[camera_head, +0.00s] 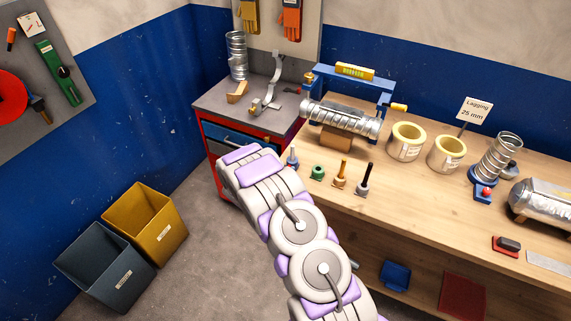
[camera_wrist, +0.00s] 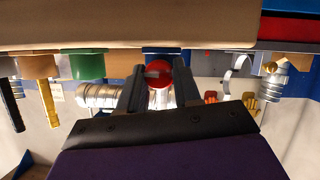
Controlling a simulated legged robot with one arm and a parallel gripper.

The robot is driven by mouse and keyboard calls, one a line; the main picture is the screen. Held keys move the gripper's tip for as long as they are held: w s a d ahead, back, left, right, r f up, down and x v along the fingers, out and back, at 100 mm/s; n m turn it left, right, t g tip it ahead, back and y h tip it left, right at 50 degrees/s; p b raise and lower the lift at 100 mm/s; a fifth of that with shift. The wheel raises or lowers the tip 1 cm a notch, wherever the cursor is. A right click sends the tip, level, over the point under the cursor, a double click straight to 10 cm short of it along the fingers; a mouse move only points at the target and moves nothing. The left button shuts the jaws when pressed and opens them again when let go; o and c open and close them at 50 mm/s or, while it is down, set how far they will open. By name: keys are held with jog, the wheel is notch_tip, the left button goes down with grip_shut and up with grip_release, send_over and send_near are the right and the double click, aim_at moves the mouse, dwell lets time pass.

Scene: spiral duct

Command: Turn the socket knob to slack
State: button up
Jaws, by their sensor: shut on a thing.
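In the wrist view, which looks upside down, a round red knob (camera_wrist: 158,72) sits between the two dark fingers of my gripper (camera_wrist: 158,80). The fingers are shut on its sides. A blue block (camera_wrist: 161,50) shows directly behind the knob, at the bench edge. My gripper is hidden behind the arm there. No slack mark is readable, so the knob's turn angle cannot be told.
A green piece (camera_head: 317,172), a yellow-handled piece (camera_head: 340,175) and a black-handled piece (camera_head: 363,182) stand close along the wooden bench (camera_head: 430,208). A clamped spiral duct (camera_head: 342,117) lies behind them. A red cabinet (camera_head: 211,150) stands left of the bench.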

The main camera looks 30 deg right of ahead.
jog(key=shift+w+a+r+n+g+h+p, duration=0.1)
jog(key=shift+n+g+h+p, duration=0.45)
jog(key=shift+p, duration=0.95)
jog(key=shift+n, duration=0.35)
jog(key=shift+w, duration=0.1)
jog(key=o, duration=1.1)
jog(key=shift+c, duration=0.2)
jog(key=shift+f+t, duration=0.25)
jog(key=shift+m+y+b, duration=0.35)
jog(key=shift+m+b, duration=0.15)
jog(key=shift+b, duration=0.7)
jog(key=m+b, duration=0.1)
jog(key=b, duration=0.2)
jog(key=m+t+b, duration=0.1)
jog(key=b, duration=0.2)
jog(key=shift+s+d+y, duration=0.2)
jog(key=shift+s+y, duration=0.05)
jog(key=shift+y, duration=0.15)
jog(key=b, duration=0.3)
jog(key=shift+m+t, duration=0.3)
